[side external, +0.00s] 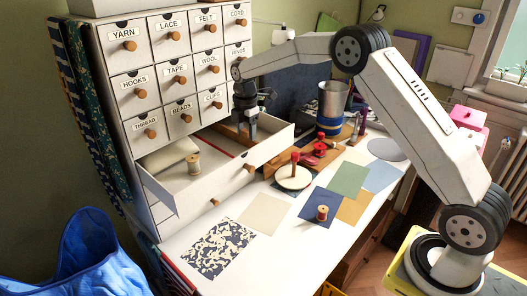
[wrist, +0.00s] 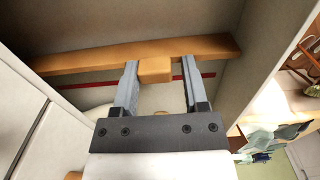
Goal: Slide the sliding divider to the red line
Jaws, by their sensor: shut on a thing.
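The wooden sliding divider (wrist: 90,62) spans the open drawer (side external: 220,187) and carries a square block at its middle. My gripper (wrist: 158,70) has its two fingers on either side of that block and is shut on it. In the side external view my gripper (side external: 250,132) reaches down into the back part of the drawer. The red line (wrist: 208,75) shows in the wrist view as a thin stripe, just below the divider in the picture and apart from it. My fingers hide part of the line.
The drawer walls rise close around my gripper. A metal cup (side external: 332,98) and a red-handled round object (side external: 294,172) stand on the table to the right.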

